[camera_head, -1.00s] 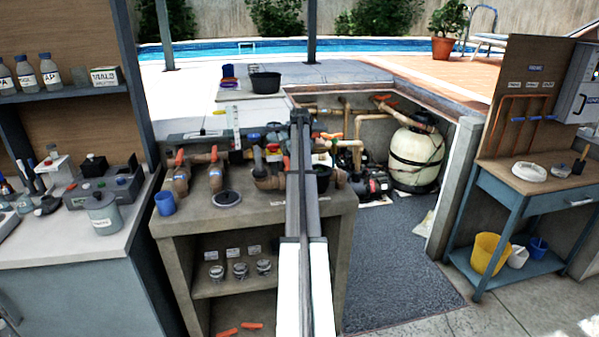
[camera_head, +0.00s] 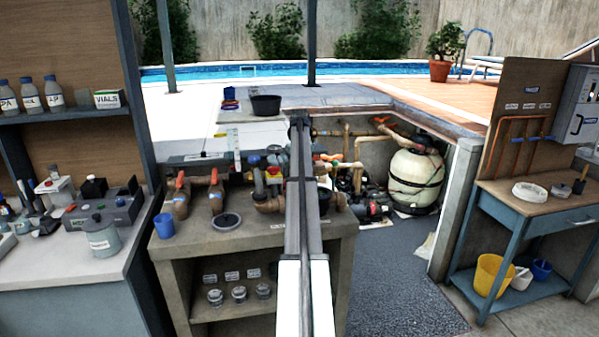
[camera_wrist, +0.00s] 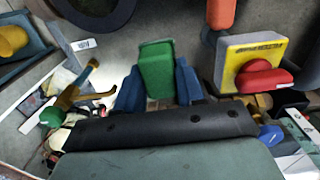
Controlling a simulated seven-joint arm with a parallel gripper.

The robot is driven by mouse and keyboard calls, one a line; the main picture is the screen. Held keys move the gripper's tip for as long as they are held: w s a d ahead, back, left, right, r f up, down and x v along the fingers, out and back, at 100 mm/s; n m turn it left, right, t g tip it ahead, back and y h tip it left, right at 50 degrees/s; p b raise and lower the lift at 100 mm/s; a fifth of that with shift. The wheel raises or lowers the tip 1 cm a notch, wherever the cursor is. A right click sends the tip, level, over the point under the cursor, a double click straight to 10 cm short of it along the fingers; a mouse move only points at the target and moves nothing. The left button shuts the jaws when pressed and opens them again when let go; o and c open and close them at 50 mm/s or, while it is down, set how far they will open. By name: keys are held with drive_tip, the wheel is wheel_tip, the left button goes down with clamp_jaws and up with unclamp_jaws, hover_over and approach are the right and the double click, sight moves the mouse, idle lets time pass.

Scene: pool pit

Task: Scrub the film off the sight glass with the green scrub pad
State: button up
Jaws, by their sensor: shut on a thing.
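The green scrub pad (camera_wrist: 157,68) is held between the blue fingertips of my gripper (camera_wrist: 158,84) in the wrist view. My gripper is shut on it, above the bench. In the head view my own arm hides the gripper and pad. A round, dark-rimmed disc (camera_head: 226,221) lies on the bench top and may be the sight glass. A dark ring (camera_wrist: 92,18), cut off by the top edge, shows in the wrist view, apart from the pad. I cannot make out any film.
A yellow block with a red knob (camera_wrist: 252,62) is right of the pad in the wrist view. Orange-handled valves (camera_head: 180,190) stand behind the disc. A blue cup (camera_head: 164,226) stands at the bench's left end. Bare bench top (camera_head: 195,240) lies around the disc.

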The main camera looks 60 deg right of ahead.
drive_tip(key=shift+c, duration=1.1)
drive_tip(key=s+a+r, duration=0.5)
drive_tip(key=s+r, duration=0.2)
drive_tip(key=s, duration=0.1)
drive_tip(key=shift+d+f, duration=0.15)
drive_tip(key=shift+f, duration=1.6)
drive_tip(key=shift+d+f, duration=0.15)
drive_tip(key=shift+f, duration=2.4)
drive_tip(key=shift+s+d+r, duration=0.15)
drive_tip(key=shift+s+d, duration=0.4)
drive_tip(key=shift+d, duration=0.05)
drive_tip(key=shift+c, duration=0.4)
drive_tip(key=shift+s+d, duration=1.45)
drive_tip(key=w+a, duration=0.4)
drive_tip(key=shift+w+r, duration=0.1)
drive_tip(key=shift+r, duration=4)
drive_tip(key=shift+a, duration=0.1)
